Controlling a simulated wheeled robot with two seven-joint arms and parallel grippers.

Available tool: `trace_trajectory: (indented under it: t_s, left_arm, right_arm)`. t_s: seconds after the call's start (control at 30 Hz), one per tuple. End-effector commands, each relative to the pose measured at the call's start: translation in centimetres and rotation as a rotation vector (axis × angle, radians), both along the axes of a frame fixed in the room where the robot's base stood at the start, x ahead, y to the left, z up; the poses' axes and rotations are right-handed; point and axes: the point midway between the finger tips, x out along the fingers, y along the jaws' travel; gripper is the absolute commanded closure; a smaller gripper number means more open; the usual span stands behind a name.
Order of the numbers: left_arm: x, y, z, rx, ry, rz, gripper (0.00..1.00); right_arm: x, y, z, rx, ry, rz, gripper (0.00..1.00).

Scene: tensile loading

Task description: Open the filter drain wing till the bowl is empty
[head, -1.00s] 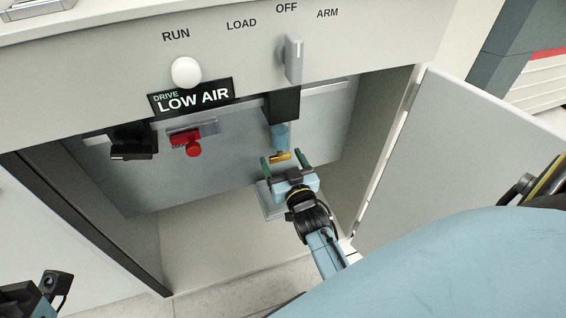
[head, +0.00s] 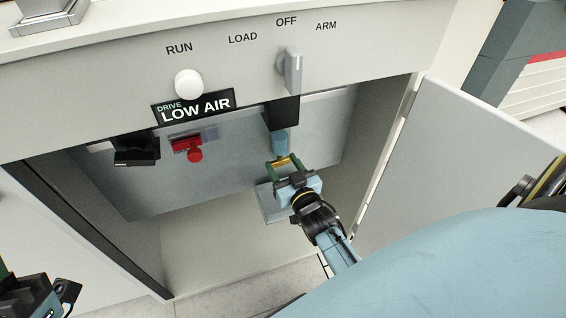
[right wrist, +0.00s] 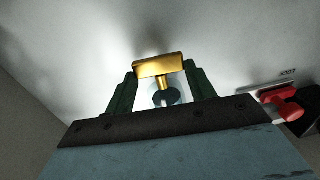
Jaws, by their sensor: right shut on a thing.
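The filter (head: 282,112) hangs inside the open cabinet, a black block with a blue bowl (head: 278,143) under it. I cannot tell the liquid level in the bowl. The brass drain wing (head: 283,161) is below the bowl and also shows in the right wrist view (right wrist: 159,67). My right gripper (head: 285,164) is shut on the wing, with one green finger at each end of it; the fingers also show in the right wrist view (right wrist: 160,82). My left gripper (head: 8,278) shows only in part at the lower left, away from the filter.
Above the cabinet are a grey selector knob (head: 291,72), a white button (head: 188,84) and a LOW AIR sign (head: 194,106). A red valve handle (head: 188,147) and a black fitting (head: 136,148) are to the left inside. The open door (head: 455,165) stands at the right.

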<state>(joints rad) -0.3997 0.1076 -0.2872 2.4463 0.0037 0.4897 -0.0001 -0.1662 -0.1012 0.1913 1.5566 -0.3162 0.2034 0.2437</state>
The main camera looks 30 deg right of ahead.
Motion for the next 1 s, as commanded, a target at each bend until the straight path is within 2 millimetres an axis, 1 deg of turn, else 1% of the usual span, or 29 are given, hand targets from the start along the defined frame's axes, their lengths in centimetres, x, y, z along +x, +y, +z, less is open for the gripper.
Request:
trace_trajectory:
  t_s: [0.03, 0.2, 0.4, 0.6, 0.8, 1.0]
  left_arm:
    - [0.6, -0.1, 0.3, 0.015, 0.050, 0.000, 0.64]
    - [2.4, -0.6, -0.5, 0.069, 0.228, -0.001, 0.64]
    - [3.5, -1.0, -1.8, 0.111, 0.369, -0.002, 0.64]
    - [3.7, -1.0, -2.2, 0.118, 0.392, -0.002, 0.64]
    - [3.4, -0.9, -1.9, 0.104, 0.344, -0.002, 0.64]
    - [3.0, -0.8, -1.5, 0.089, 0.294, -0.001, 0.64]
  right_arm:
    - [-0.1, -0.2, 0.2, -0.007, 0.006, 0.030, 0.68]
    - [-0.1, -0.6, 0.2, -0.010, 0.007, 0.144, 0.68]
    - [0.0, -1.0, 0.1, -0.010, 0.007, 0.297, 0.68]
    - [0.1, -1.4, -0.1, -0.009, 0.005, 0.447, 0.68]
    - [0.2, -1.5, -0.1, -0.005, 0.004, 0.564, 0.68]
    - [0.3, -1.6, -0.1, -0.002, 0.003, 0.633, 0.68]
